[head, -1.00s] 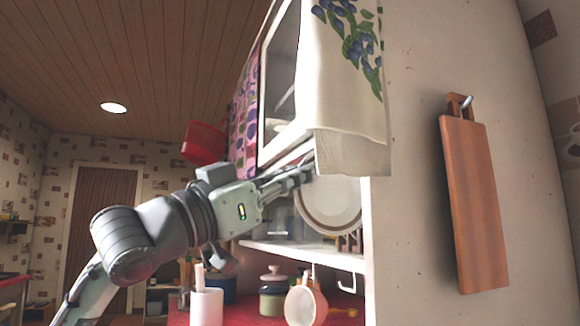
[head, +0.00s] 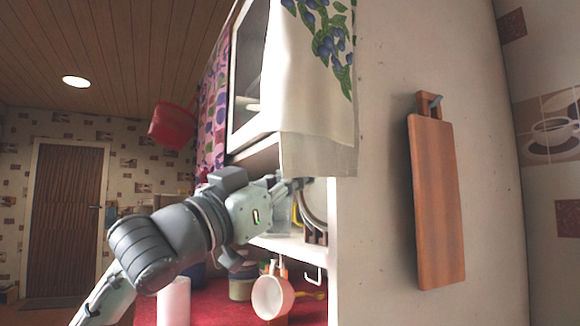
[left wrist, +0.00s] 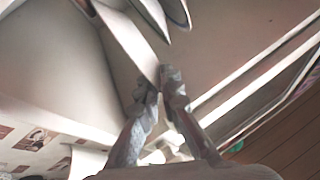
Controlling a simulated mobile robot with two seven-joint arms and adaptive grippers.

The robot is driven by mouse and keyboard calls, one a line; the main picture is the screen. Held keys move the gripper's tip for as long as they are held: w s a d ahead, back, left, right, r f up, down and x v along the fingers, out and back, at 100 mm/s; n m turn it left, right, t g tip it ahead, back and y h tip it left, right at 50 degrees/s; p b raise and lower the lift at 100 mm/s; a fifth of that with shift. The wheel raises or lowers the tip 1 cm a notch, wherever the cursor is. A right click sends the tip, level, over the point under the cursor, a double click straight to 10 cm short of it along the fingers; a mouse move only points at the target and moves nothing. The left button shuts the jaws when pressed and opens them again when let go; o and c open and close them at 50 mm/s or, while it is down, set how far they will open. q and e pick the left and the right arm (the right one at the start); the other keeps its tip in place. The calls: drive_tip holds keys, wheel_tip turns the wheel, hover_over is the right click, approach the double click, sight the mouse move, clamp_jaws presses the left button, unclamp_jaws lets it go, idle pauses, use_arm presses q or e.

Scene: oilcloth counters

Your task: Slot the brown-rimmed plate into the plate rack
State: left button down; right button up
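The brown-rimmed plate (head: 316,203) stands upright inside the open shelf of the wall cabinet, partly hidden by the cabinet's side panel. The brown plate rack (head: 316,238) shows just below it; I cannot tell whether the plate sits in a slot. My left gripper (head: 301,184) reaches into the shelf under the hanging cloth, at the plate's upper edge. In the left wrist view its fingertips (left wrist: 161,80) close on the edge of a pale plate, seen nearly edge-on. Other dark-edged dishes (left wrist: 178,12) stand close beside it. My right gripper is out of view.
A white patterned cloth (head: 318,150) hangs just above my gripper. The cabinet side (head: 375,220) bounds the shelf on the right, with a wooden board (head: 437,200) on it.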

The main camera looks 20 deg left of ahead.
use_arm(q)
drive_tip(key=shift+w+d+p, duration=0.5)
drive_tip(key=shift+w+d, duration=0.25)
drive_tip(key=shift+w, duration=0.15)
drive_tip(key=shift+w+d+p, duration=0.35)
drive_tip(key=shift+w+d, duration=0.25)
drive_tip(key=shift+w, duration=0.15)
drive_tip(key=shift+f, duration=0.3)
drive_tip(key=shift+f+b, duration=0.5)
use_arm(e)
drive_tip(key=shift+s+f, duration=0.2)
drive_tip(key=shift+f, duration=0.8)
use_arm(q)
drive_tip(key=c, duration=1.6)
unclamp_jaws()
drive_tip(key=shift+c, duration=0.2)
